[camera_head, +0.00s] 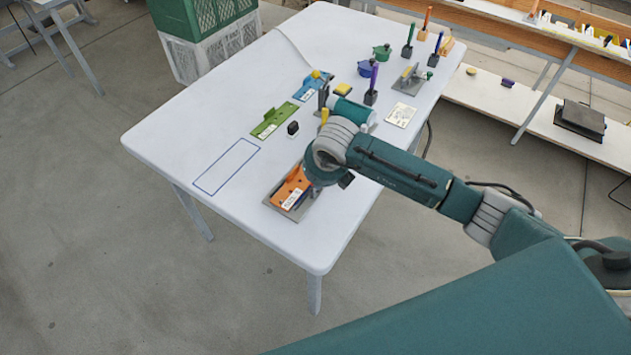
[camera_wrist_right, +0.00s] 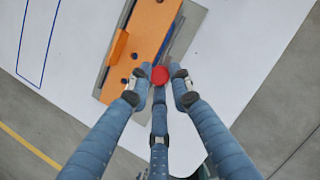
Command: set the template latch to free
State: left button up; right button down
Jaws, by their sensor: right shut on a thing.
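An orange template (camera_head: 291,187) with a white label lies on a grey base plate (camera_head: 270,198) near the table's front edge. The template (camera_wrist_right: 150,36) and plate also show in the right wrist view. A red round knob (camera_wrist_right: 160,75) stands at the template's near edge, and it looks like the latch's knob. My right gripper (camera_wrist_right: 158,79) has its blue fingers closed around this knob, over the plate. In the head view my right arm hides the knob and most of the gripper. The latch's setting cannot be read. My left gripper is not in view.
A blue-outlined rectangle (camera_head: 226,167) on the white table (camera_head: 185,132) is empty. Several handled tools stand toward the back right.

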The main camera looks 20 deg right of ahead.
jog(key=shift+w+r+m+h+b, duration=0.15)
jog(key=shift+m+h+b, duration=0.2)
jog(key=shift+m, duration=0.45)
jog(key=shift+r, duration=0.1)
jog(key=c, duration=1.6)
grip_release()
jog(key=shift+s, duration=0.2)
jog(key=v, duration=1.1)
jog(key=shift+s+r, duration=0.15)
jog(key=shift+r, duration=0.2)
